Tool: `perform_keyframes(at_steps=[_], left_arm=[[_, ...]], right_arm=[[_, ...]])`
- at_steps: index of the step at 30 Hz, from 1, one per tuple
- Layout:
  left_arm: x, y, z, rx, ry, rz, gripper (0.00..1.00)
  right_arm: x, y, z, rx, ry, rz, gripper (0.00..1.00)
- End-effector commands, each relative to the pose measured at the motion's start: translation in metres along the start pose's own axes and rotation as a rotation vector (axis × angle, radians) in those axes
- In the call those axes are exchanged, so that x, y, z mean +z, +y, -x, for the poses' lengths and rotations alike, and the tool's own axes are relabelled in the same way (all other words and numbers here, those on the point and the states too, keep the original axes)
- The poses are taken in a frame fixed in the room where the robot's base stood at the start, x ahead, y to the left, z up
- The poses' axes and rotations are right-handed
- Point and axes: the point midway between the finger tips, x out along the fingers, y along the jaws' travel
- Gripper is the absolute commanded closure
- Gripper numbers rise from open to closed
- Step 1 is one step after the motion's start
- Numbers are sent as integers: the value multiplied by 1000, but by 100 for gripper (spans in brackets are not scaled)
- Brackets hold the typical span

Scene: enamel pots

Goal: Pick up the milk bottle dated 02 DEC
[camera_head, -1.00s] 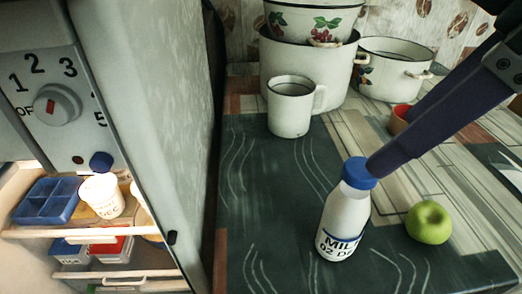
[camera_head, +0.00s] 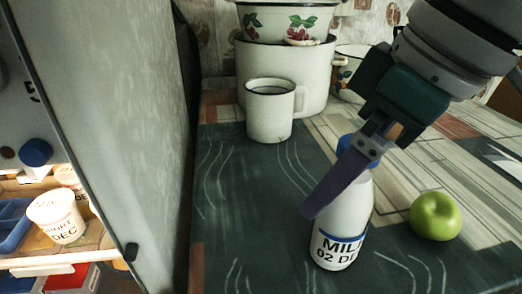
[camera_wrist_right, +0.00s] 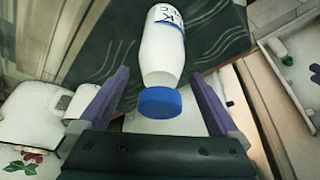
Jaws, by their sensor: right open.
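The milk bottle (camera_head: 345,225) is white with a blue cap and a label reading "MILK 02 DE", the rest cut off by the curve. It stands upright on the dark green board (camera_head: 230,215). My right gripper (camera_head: 322,200) is open at the bottle, with one purple finger crossing in front of its upper left side and partly hiding the cap. In the right wrist view the bottle (camera_wrist_right: 162,48) lies between and beyond the two spread fingers (camera_wrist_right: 160,100), its blue cap nearest, with gaps on both sides. My left gripper is not in view.
A green apple (camera_head: 435,216) sits close right of the bottle. A white mug (camera_head: 268,112) and stacked enamel pots (camera_head: 315,75) stand behind. At left is an open fridge with a yogurt cup (camera_head: 57,217) on its shelf.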

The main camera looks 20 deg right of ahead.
Motion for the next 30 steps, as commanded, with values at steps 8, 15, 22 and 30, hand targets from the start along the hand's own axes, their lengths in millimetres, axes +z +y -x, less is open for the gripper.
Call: perform_keyframes(at_steps=[8,15,22,30], left_arm=[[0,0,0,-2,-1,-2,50],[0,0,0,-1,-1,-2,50],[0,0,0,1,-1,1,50],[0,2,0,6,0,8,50]], right_arm=[[0,0,0,1,0,1,9],[0,0,0,1,0,1,36],[0,0,0,1,0,1,61],[1,0,-1,1,-3,0,92]])
